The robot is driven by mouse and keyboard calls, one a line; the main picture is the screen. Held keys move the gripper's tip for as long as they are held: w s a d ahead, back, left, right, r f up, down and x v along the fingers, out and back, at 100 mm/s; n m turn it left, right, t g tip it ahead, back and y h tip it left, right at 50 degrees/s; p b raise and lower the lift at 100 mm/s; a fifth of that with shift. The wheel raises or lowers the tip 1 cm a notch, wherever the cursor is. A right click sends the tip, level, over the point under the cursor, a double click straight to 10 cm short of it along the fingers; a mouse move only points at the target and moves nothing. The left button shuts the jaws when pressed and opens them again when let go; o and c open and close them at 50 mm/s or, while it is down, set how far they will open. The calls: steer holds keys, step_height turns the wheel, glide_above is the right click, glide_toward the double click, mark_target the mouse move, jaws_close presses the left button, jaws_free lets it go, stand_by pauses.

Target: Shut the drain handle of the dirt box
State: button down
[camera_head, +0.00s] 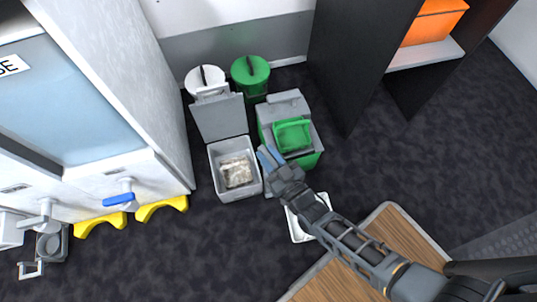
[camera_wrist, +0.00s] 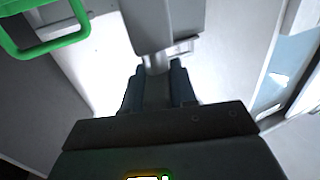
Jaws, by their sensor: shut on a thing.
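A grey box (camera_head: 216,174) with its lid raised stands on the floor in the head view, with brownish stuff inside. I cannot tell whether this is the dirt box. My gripper (camera_head: 267,157) is between it and a grey and green bin (camera_head: 286,107), low near their front sides. In the wrist view my gripper (camera_wrist: 157,85) is shut on a narrow grey stem (camera_wrist: 157,62) below a wider grey block (camera_wrist: 161,22). I cannot tell if the stem is the drain handle. My fingers hide most of it in the head view.
A tall white cabinet (camera_head: 165,120) with a blue-handled tap (camera_head: 119,199) and yellow feet (camera_head: 100,224) stands at left. White (camera_head: 203,76) and green (camera_head: 250,72) round bins are behind. A dark shelf unit stands at upper right. A white tray (camera_head: 297,228) lies beneath my arm.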

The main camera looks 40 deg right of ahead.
steer(key=shift+m+g+h+b, duration=0.5)
steer(key=shift+m+h, duration=1.1)
steer(key=shift+h, duration=0.9)
steer(key=shift+m+h, duration=0.3)
steer(key=shift+h, duration=0.1)
steer(key=c, duration=1)
jaws_free()
steer(key=shift+s, duration=0.1)
steer(key=p+v, duration=0.1)
steer(key=v, duration=0.6)
steer(key=shift+s+a, duration=0.2)
steer(key=shift+s, duration=0.05)
steer(key=shift+r, duration=0.15)
